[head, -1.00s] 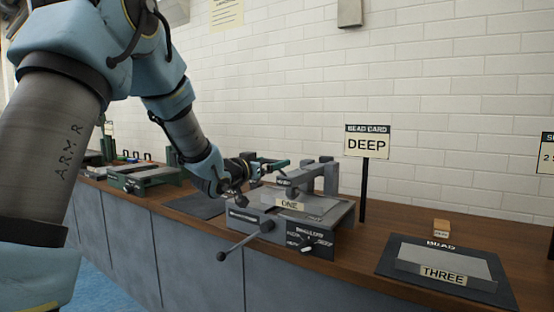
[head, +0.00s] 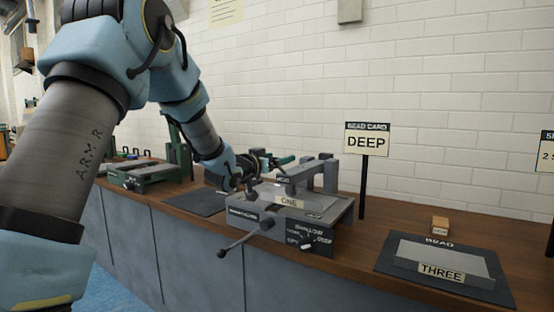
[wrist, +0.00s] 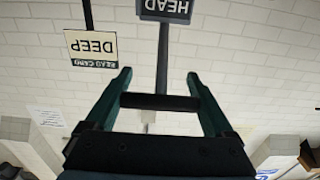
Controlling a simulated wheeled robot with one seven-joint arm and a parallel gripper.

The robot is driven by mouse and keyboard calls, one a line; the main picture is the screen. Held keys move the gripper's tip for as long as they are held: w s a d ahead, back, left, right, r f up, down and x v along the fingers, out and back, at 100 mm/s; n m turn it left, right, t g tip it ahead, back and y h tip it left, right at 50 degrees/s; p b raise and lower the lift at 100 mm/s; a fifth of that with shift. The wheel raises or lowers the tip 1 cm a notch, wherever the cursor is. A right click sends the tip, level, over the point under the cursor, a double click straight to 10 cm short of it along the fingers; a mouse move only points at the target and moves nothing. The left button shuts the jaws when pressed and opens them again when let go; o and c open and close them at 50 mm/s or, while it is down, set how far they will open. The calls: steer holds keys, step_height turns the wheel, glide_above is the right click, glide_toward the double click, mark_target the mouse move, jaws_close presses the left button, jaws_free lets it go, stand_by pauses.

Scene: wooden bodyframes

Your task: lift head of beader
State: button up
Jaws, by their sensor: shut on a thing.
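The beader is the grey machine marked ONE (head: 318,217), standing on the bench in the head view. Its grey head arm (head: 305,170) reaches over the bed from the back. My gripper (head: 284,161) is at the near left end of that head in the head view. In the wrist view, my gripper's green fingers (wrist: 160,75) stand either side of a black bar, the head's handle (wrist: 160,102), and are shut on it. A grey rod runs from the bar to a HEAD plate (wrist: 165,9). The contact itself is small and partly hidden in the head view.
A DEEP bead card (head: 366,141) stands on a post behind the beader. A piece marked THREE (head: 440,270) lies on a dark mat at right, with a small wooden block (head: 440,225) behind it. A lever (head: 240,241) sticks out in front. A green machine (head: 143,174) stands at left.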

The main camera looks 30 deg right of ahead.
jaws_close()
stand_by(0.3)
